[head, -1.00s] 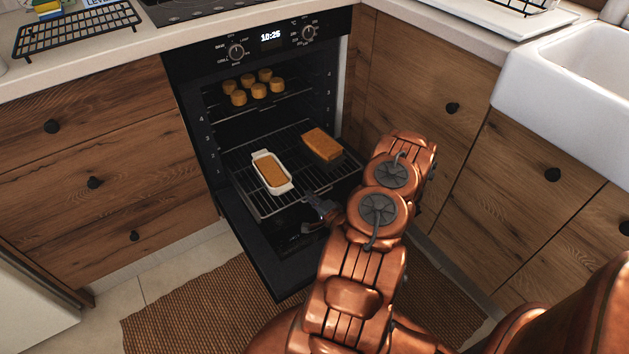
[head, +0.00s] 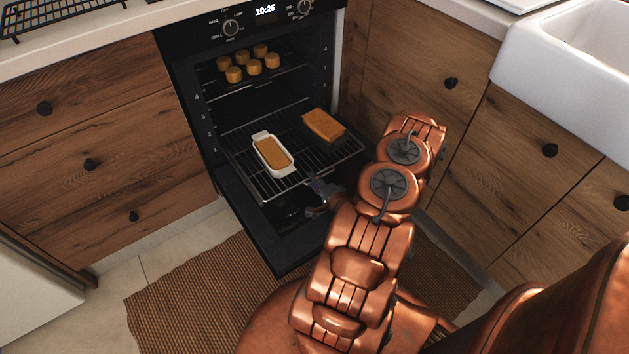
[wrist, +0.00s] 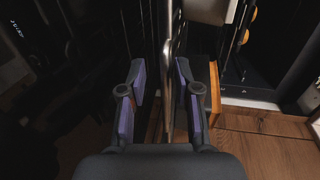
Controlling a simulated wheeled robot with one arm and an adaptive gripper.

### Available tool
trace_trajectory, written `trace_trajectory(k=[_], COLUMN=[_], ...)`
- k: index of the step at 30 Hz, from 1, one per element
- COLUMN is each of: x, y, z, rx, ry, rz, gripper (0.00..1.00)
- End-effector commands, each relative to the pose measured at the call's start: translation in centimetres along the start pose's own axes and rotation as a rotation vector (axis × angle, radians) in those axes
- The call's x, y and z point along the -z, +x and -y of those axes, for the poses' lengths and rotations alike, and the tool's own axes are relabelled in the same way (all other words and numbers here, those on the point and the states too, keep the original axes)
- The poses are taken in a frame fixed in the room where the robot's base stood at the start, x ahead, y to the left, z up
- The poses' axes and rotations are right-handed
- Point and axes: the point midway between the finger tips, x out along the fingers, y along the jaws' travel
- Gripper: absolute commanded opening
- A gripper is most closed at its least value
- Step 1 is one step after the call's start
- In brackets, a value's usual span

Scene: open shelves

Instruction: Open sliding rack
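The sliding rack (head: 246,183) is a wire shelf in the lower part of the oven, partly out over the lowered door. It carries a white dish with orange-brown contents (head: 272,153) and a brown loaf-shaped item (head: 323,125). My gripper (head: 322,188) is at the rack's front edge, right of its middle. In the wrist view my gripper (wrist: 159,94) is open, with a metal bar of the rack (wrist: 168,60) running between its fingers. Gaps show on both sides of the bar.
The black oven door (head: 262,236) hangs open beneath the rack. An upper rack holds several small round baked items (head: 250,63). Wooden drawers (head: 95,110) and cabinets (head: 540,155) flank the oven. A woven mat (head: 190,290) lies on the floor.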

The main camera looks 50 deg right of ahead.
Motion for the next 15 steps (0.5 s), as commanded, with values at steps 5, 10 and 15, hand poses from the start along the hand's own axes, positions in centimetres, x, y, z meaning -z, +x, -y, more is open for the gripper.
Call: trace_trajectory(k=[5, 10, 15], x=[0.1, 0.1, 0.1], y=[-0.1, -0.9, -2.7], z=[0.2, 0.3, 0.3], rx=[0.005, 0.006, 0.006], ry=[-0.001, -0.001, 0.001], rz=[0.000, -0.001, -0.003], gripper=[0.32, 0.32, 0.32])
